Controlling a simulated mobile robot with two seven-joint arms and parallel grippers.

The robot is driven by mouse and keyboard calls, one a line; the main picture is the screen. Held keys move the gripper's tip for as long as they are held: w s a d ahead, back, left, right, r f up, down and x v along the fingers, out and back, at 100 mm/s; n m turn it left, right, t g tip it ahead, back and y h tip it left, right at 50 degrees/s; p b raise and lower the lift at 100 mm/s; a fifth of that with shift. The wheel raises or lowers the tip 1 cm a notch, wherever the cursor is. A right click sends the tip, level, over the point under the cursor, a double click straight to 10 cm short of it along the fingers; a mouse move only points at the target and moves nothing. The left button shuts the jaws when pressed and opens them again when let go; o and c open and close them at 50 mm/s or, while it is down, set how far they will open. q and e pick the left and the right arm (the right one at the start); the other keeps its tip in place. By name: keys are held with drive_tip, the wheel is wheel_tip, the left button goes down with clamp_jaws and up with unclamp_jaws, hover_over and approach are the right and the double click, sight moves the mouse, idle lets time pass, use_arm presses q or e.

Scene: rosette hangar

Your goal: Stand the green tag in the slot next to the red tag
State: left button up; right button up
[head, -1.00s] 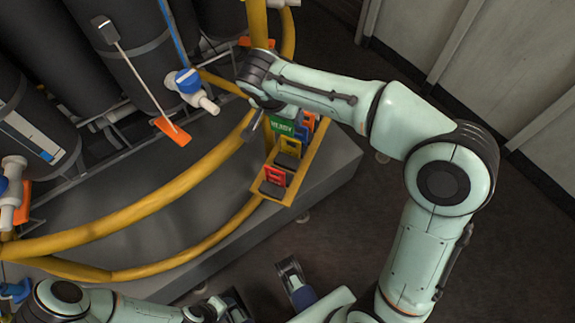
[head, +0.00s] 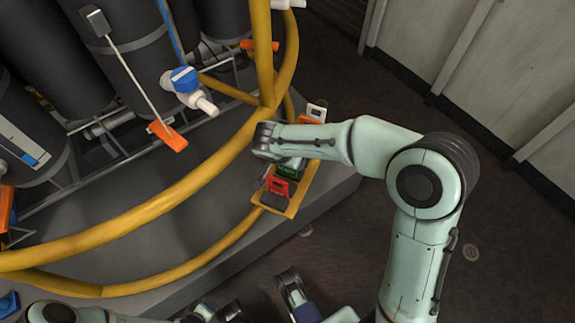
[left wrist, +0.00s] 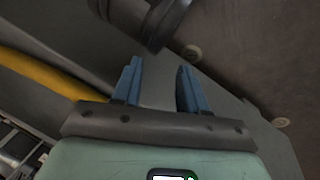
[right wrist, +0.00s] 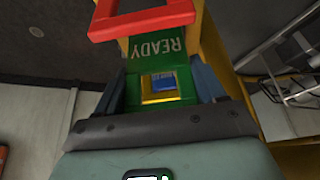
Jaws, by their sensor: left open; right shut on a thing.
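The green tag (head: 291,168), marked READY, is held in my right gripper (right wrist: 158,76). The right wrist view shows the green tag (right wrist: 157,46) between the two fingers, upside down to that camera. The red tag (head: 279,187) stands upright near the close end of the yellow rack (head: 290,209), just in front of the green tag. The red tag's frame (right wrist: 140,20) also shows at the top of the right wrist view. Whether the green tag's foot is inside a slot is hidden. My left gripper (left wrist: 160,68) is open and empty, low and away from the rack.
A white tag (head: 316,111) stands at the rack's far end. A blue tag (right wrist: 163,83) shows through the green tag's window. The floor at right is clear.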

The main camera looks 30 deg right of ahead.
use_arm(q)
drive_tip(key=shift+w+a+f, duration=0.3)
drive_tip(key=shift+w+f, duration=0.15)
drive_tip(key=shift+w, duration=0.15)
use_arm(e)
drive_tip(key=shift+f, duration=1.6)
drive_tip(key=shift+f+b, duration=0.2)
drive_tip(key=shift+b, duration=0.25)
drive_tip(key=o, duration=1)
use_arm(q)
drive_tip(key=shift+a+f, duration=0.15)
drive_tip(key=shift+f, duration=0.1)
use_arm(e)
drive_tip(key=shift+r, duration=0.2)
use_arm(q)
drive_tip(key=shift+g, duration=0.4)
drive_tip(key=s+d+r+p, duration=0.1)
drive_tip(key=s, duration=0.1)
drive_tip(key=s+d+r+p, duration=0.1)
drive_tip(key=s+r+p, duration=0.1)
drive_tip(key=shift+d+r, duration=0.1)
use_arm(e)
drive_tip(key=v, duration=1.2)
